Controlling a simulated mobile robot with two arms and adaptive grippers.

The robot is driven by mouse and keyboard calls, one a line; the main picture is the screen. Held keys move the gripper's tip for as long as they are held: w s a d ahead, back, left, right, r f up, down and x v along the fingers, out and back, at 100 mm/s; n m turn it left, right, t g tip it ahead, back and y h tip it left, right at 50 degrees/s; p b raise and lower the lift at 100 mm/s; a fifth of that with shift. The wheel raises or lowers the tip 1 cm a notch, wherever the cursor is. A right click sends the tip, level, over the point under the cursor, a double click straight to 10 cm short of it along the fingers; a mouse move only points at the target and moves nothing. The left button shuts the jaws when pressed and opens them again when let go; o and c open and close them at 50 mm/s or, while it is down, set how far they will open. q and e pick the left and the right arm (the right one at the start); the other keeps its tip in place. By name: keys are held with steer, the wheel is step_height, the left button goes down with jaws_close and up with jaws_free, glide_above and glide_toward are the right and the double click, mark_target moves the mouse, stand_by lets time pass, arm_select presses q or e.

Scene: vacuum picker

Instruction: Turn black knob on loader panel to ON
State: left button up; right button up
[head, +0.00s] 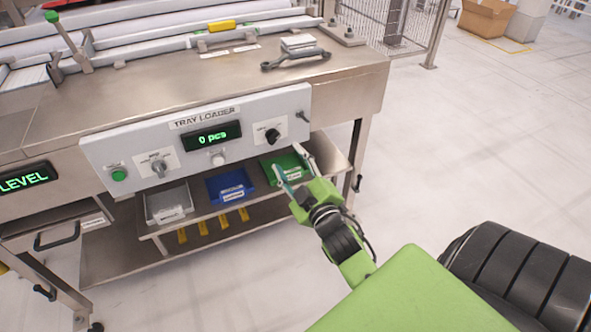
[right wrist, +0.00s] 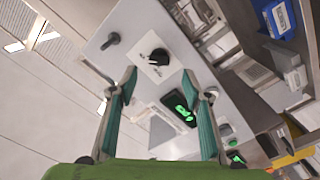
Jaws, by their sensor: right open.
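The grey loader panel (head: 100,150) carries the label TRAY LOADER and a display (head: 206,137) reading 0 pcs. The black knob (head: 272,135) sits on a white plate at the panel's right side. In the right wrist view the black knob (right wrist: 158,57) lies ahead of the fingertips, roughly centred between them. Which marking it points to is too small to read. My right gripper (head: 289,163) is open and empty, below and right of the knob and apart from it. Its two fingers also show in the right wrist view (right wrist: 158,84). My left gripper is out of view.
A grey knob (head: 158,167), a green button (head: 119,174) and a white button (head: 217,158) share the panel. Grey (head: 168,202), blue (head: 230,184) and green (head: 283,168) bins stand below. A wrench (head: 295,60) lies on top.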

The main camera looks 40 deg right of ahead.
steer(key=v, duration=0.3)
steer(key=shift+s, duration=0.25)
steer(key=shift+f, duration=0.1)
